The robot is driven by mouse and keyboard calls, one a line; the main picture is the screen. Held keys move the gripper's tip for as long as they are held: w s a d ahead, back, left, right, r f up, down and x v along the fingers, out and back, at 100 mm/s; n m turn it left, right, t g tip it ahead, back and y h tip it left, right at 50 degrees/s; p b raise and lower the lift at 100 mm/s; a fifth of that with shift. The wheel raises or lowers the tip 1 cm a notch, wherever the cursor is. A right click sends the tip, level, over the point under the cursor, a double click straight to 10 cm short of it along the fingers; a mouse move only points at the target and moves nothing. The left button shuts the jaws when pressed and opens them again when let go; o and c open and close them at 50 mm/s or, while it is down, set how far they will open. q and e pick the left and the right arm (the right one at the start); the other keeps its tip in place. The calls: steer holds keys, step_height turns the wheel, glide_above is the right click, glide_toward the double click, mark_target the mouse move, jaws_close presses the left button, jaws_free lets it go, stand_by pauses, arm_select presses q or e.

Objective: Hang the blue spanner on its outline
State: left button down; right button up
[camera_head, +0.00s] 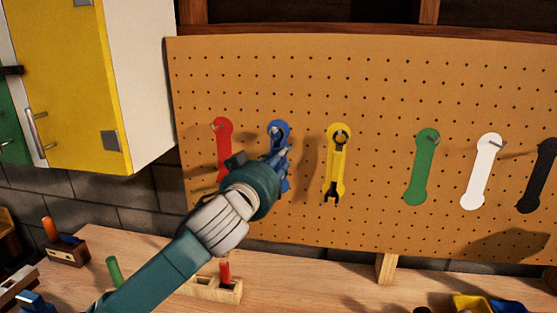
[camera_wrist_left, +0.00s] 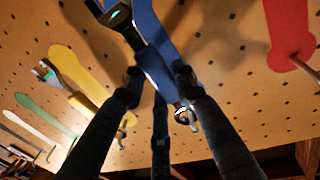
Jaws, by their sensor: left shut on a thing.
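My left gripper (camera_head: 279,160) is in front of the blue outline (camera_head: 280,127) on the pegboard. It is shut on the blue spanner (camera_head: 285,184), which my fingers and wrist partly cover. In the left wrist view the fingers (camera_wrist_left: 158,80) close around the spanner's shaft. The spanner's open jaw (camera_wrist_left: 115,14) points away from the hook end, and its ring end is near the peg, close to the board. I cannot tell whether the ring is around the peg. The blue outline also shows behind it (camera_wrist_left: 150,28). My right gripper is not in view.
A yellow spanner (camera_head: 338,170) hangs to the right. The red (camera_head: 222,135), green (camera_head: 421,168), white (camera_head: 481,172) and black (camera_head: 539,178) outlines are bare, with pegs. A yellow cabinet (camera_head: 65,70) is at left. Below is a wooden bench (camera_head: 320,285) with tool blocks.

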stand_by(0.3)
arm_select(q)
steer(key=c, duration=1.3)
jaws_free()
steer(key=shift+s, duration=0.1)
